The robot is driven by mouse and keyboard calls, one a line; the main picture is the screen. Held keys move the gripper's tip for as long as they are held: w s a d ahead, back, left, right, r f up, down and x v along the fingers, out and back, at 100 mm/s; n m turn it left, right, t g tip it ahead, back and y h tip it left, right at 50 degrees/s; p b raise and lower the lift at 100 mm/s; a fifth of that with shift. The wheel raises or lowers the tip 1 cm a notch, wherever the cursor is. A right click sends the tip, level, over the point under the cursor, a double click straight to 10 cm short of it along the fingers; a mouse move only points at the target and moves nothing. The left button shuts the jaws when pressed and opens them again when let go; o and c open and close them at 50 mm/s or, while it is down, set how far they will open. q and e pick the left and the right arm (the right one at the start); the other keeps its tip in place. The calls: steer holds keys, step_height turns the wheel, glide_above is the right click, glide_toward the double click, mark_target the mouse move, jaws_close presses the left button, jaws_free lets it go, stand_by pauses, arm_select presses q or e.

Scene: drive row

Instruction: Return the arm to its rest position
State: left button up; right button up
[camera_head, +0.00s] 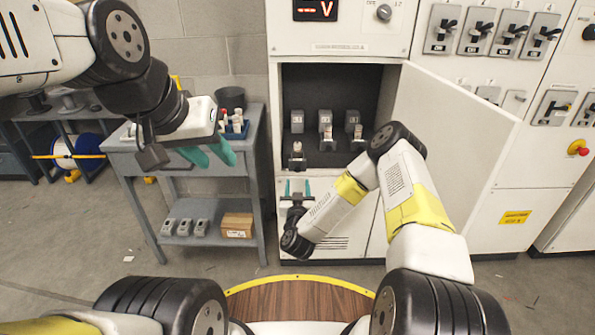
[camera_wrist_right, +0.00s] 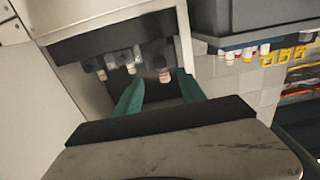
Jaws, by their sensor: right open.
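My right arm reaches forward to the open cabinet bay (camera_head: 345,85). Its gripper (camera_head: 297,188) is open and empty, in front of the cabinet's lower front, just below the bay. In the right wrist view its two teal fingers (camera_wrist_right: 160,88) stand apart, with nothing between them, pointing toward the bay with its small grey units (camera_wrist_right: 127,62). My left gripper (camera_head: 208,153) hangs at the upper left in front of the grey side table (camera_head: 180,160). Its teal fingers show a gap and hold nothing that I can see.
The cabinet door (camera_head: 452,125) stands open to the right of the bay, close to my right arm. Several grey units (camera_head: 326,122) sit inside the bay. A cardboard box (camera_head: 237,225) lies on the table's lower shelf. The floor (camera_head: 60,235) at the left is mostly clear.

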steer(key=w+r+n+g+y, duration=0.3)
steer(key=r+n+g+y, duration=0.15)
steer(key=r, duration=1.15)
steer(key=s+d+r+n+g, duration=0.1)
steer(key=s+d+r+g, duration=0.2)
steer(key=r, duration=0.4)
steer(key=s+d+r+m+g, duration=0.1)
steer(key=s+d+r, duration=0.2)
steer(key=s, duration=0.8)
steer(key=s+d+r+m+g+h, duration=0.1)
steer(key=s+d+r, duration=0.3)
steer(key=s, duration=0.7)
steer(key=s+d+r+m+g+h, duration=0.1)
steer(key=s+d+r+m+g, duration=0.1)
steer(key=s, duration=1)
step_height(320, 180, up, 2)
steer(key=shift+d+m, duration=0.45)
steer(key=shift+d, duration=0.6)
